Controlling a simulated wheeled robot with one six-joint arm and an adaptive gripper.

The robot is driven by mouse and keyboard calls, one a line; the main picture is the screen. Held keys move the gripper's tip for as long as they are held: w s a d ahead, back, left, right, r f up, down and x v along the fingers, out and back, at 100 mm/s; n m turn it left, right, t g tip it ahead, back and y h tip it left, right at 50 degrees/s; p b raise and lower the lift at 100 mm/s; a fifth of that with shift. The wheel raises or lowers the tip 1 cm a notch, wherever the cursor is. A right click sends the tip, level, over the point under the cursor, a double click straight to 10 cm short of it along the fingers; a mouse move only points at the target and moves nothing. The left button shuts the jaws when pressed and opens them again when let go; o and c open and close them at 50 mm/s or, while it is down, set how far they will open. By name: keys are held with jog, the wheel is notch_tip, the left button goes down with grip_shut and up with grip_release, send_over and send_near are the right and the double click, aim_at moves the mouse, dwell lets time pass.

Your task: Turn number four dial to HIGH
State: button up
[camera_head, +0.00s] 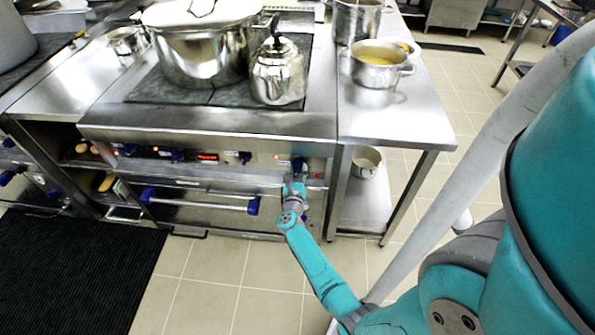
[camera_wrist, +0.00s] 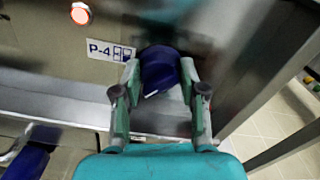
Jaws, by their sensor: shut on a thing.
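The number four dial (camera_wrist: 160,66) is a dark blue knob on the stove's front panel, beside a P-4 label (camera_wrist: 110,50) in the wrist view. A white mark shows at the knob's lower edge, slightly left of its middle. In the head view the dial (camera_head: 299,164) is at the panel's right end, partly hidden by my gripper. My gripper (camera_wrist: 160,72) has one finger on each side of the knob and is shut on it. It also shows in the head view (camera_head: 296,182). I cannot read a HIGH mark.
A red light (camera_wrist: 80,13) glows left of the dial. Another blue knob (camera_head: 244,157) and a red display (camera_head: 207,157) are further left. Below is an oven handle (camera_head: 200,203). A kettle (camera_head: 278,70) and a large pot (camera_head: 195,52) stand on the stove. A steel table (camera_head: 395,122) is at right.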

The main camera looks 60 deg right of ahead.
jog(key=shift+f, duration=0.1)
dwell(0.3)
jog(key=o, duration=1.1)
jog(key=shift+o, duration=0.2)
jog(key=shift+a, duration=0.1)
jog(key=v, duration=1.2)
